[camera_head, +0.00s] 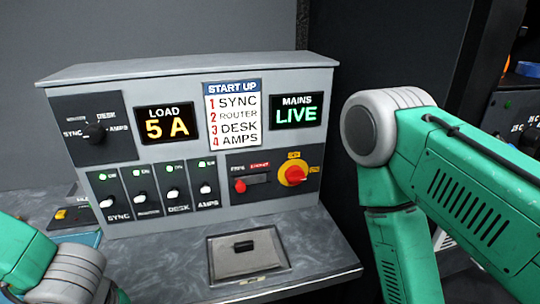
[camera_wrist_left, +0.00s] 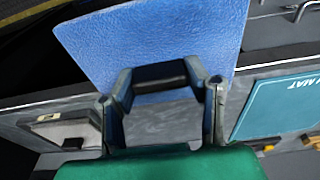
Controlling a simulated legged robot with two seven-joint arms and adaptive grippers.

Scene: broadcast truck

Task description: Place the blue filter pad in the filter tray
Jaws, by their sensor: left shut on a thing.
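The blue filter pad (camera_wrist_left: 165,30) is a flat textured sheet filling the upper middle of the left wrist view. My left gripper (camera_wrist_left: 160,80) is shut on its near edge, around a dark strip or handle there. The pad's top end is cut off by the frame. In the head view only my left arm shows at the lower left; its gripper and the pad are out of view. A grey panel with a black handle (camera_head: 243,258) lies in the counter; I cannot tell whether it is the filter tray. My right arm shows at the right, its gripper out of frame.
A control console (camera_head: 200,150) with switches, knobs and lit displays stands behind the counter (camera_head: 310,240). A teal mat (camera_wrist_left: 278,105) lies at the right in the left wrist view. Dark equipment racks (camera_head: 520,110) stand at far right. Counter beside the handled panel is clear.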

